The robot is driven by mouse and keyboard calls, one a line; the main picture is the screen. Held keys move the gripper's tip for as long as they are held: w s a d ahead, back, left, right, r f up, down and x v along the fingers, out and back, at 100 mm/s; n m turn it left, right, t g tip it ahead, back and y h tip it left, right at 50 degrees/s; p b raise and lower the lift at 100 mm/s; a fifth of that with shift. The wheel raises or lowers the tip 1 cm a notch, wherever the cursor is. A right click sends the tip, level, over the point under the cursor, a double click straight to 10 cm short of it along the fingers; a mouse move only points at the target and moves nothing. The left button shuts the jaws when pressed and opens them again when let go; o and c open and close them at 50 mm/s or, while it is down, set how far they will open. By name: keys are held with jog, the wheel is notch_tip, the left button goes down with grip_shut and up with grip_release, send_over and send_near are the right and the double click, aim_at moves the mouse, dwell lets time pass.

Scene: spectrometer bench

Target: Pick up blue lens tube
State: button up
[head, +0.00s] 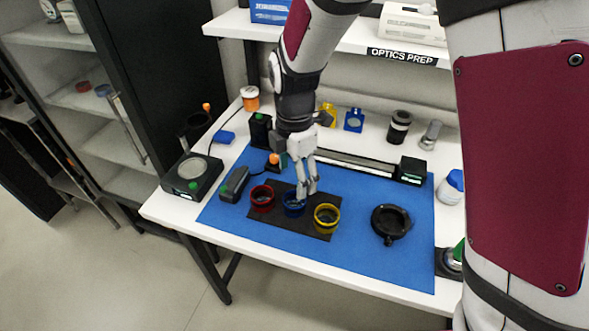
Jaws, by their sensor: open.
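The blue lens tube (291,208) is a short blue ring on a dark mat (283,226), between a red ring (262,196) and a yellow ring (326,216). My gripper (307,197) points down at the blue ring, with its fingers over its right side. The fingers hide part of the ring. I cannot tell whether they touch it. The gripper is open.
A blue mat (360,264) covers the white bench. A black round mount (391,223) lies to the right, and a long rail (345,162) stands behind. A scale-like device (192,177) is at the left. The shelf (365,41) overhangs the back.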

aim_at(295, 203)
notch_tip(295, 203, down, 9)
jog(key=shift+s+f+p, duration=0.1)
jog(key=shift+s+p, duration=0.05)
jog(key=shift+p, duration=0.45)
jog(key=shift+c, duration=0.3)
jog(key=c, duration=1.2)
